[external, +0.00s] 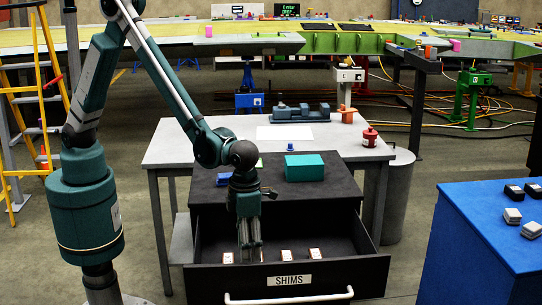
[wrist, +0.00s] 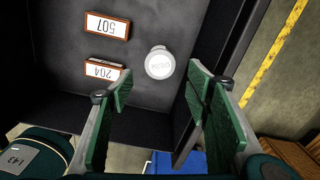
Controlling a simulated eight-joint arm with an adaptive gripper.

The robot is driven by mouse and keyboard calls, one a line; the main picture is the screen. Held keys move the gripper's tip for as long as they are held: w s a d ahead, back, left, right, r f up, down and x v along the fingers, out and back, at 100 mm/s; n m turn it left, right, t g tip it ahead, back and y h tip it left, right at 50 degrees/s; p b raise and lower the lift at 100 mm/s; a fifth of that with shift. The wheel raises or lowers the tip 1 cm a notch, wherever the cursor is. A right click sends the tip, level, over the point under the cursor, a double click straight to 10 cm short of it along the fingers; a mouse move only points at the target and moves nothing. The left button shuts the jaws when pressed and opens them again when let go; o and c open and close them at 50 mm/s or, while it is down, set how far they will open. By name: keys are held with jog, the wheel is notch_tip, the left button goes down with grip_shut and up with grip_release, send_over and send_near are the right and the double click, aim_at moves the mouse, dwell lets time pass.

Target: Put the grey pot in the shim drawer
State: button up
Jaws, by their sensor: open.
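My gripper (external: 249,256) points down into the drawer (external: 352,272) in the external view. Its two green-padded fingers are spread wide, with the pot lying beyond and between their tips and a gap on both sides. The pot cannot be made out in the external view, where my gripper covers part of the drawer.
Labelled shim blocks (wrist: 107,26) lie on the drawer floor. A green box (external: 305,167) and a blue item sit on the cabinet top behind the drawer. A blue cabinet (external: 480,240) stands at the right. A yellow ladder (external: 50,75) is at the left.

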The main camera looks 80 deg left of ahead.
jog(key=shift+r, duration=0.1)
dwell(0.5)
jog(key=s+a+r+n+t+h, duration=0.1)
jog(key=s+a+r+n+t, duration=0.1)
jog(key=a+r+n, duration=0.8)
jog(key=s+a+r+n+t, duration=0.15)
jog(key=a+r+n, duration=0.35)
jog(key=a+r, duration=0.85)
jog(key=s+a+r+n+t, duration=0.1)
jog(key=s+a+n+t, duration=0.1)
jog(key=s+a+n, duration=0.7)
jog(key=s+a+r+n+t+y, duration=0.1)
jog(key=s+a+r+n, duration=0.1)
jog(key=s+a+n, duration=0.7)
jog(key=a, duration=0.5)
jog(key=shift+s+r+t, duration=0.15)
jog(key=shift+r+t, duration=0.15)
jog(key=shift+t, duration=0.05)
